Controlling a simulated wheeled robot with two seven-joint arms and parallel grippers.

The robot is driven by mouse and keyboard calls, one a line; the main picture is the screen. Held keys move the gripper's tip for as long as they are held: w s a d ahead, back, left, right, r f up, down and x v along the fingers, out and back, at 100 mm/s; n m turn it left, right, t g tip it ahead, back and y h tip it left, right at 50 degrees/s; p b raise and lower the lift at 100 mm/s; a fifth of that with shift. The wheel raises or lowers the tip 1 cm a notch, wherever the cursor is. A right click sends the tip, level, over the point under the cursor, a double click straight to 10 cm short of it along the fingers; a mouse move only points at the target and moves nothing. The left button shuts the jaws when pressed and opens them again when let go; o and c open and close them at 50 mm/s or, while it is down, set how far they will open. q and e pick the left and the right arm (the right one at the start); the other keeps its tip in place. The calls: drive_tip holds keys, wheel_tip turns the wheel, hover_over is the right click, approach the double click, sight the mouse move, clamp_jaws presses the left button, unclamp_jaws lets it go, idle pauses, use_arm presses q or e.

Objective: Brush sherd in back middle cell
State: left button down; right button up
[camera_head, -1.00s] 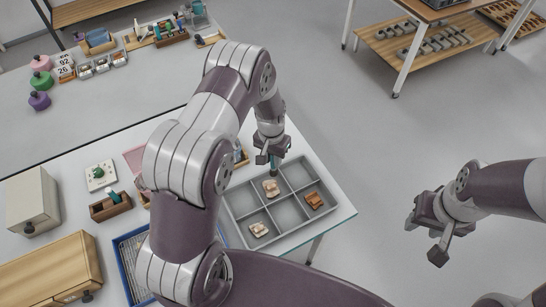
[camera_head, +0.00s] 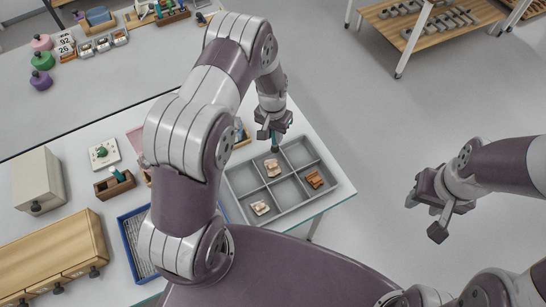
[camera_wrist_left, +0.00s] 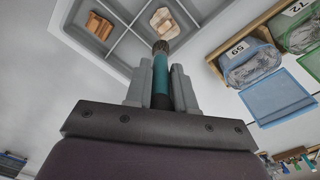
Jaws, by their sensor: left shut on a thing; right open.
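A pale cream sherd (camera_head: 272,168) lies in the back middle cell of a grey compartment tray (camera_head: 330,186). My left gripper (camera_head: 273,124) is shut on a teal-handled brush (camera_head: 274,137), bristles down, above the back of the tray. In the left wrist view the brush (camera_wrist_left: 161,80) stands between the two fingers. Its dark bristles end right by the cream sherd (camera_wrist_left: 162,21); I cannot tell whether they touch it. Another cream sherd (camera_head: 260,207) lies in the front left cell and an orange-brown one (camera_head: 314,180) in the front right. My right gripper (camera_head: 426,211) is open and empty, off the table.
A wooden rack with labelled bags (camera_wrist_left: 252,66) stands beside the tray. A blue-rimmed tray (camera_head: 124,219), a small wooden box (camera_head: 115,184), a white box (camera_head: 38,180) and a wooden cabinet (camera_head: 52,250) are at the left.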

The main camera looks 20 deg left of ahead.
sight(274, 150)
use_arm(q)
drive_tip(key=shift+d+f+b, duration=0.1)
drive_tip(key=shift+f+b, duration=2.5)
drive_tip(key=shift+f, duration=0.9)
drive_tip(key=shift+f+b, duration=0.8)
drive_tip(key=shift+f, duration=0.25)
